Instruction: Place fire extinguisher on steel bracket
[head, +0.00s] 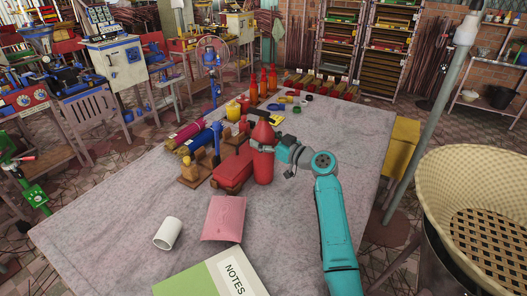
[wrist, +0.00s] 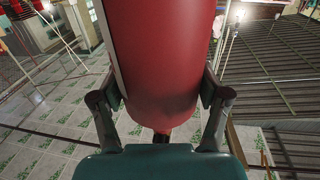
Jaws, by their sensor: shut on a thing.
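The fire extinguisher (head: 263,168) is a red cylinder, roughly upright, right of the table's middle in the head view. My gripper (head: 267,148) is shut around its upper body from the right. In the wrist view the red body (wrist: 165,60) fills the middle, with the fingers of my gripper (wrist: 160,92) on both sides of it. I cannot tell whether its base touches the table. I cannot pick out the steel bracket in either view.
A red box-like object (head: 233,173) is close left of the extinguisher. The cloth-covered table (head: 110,215) also holds a wooden stand (head: 193,174), pink sheet (head: 224,217), white cup (head: 168,233), notebook (head: 214,277) and orange bottles (head: 272,79). Its right side is fairly clear.

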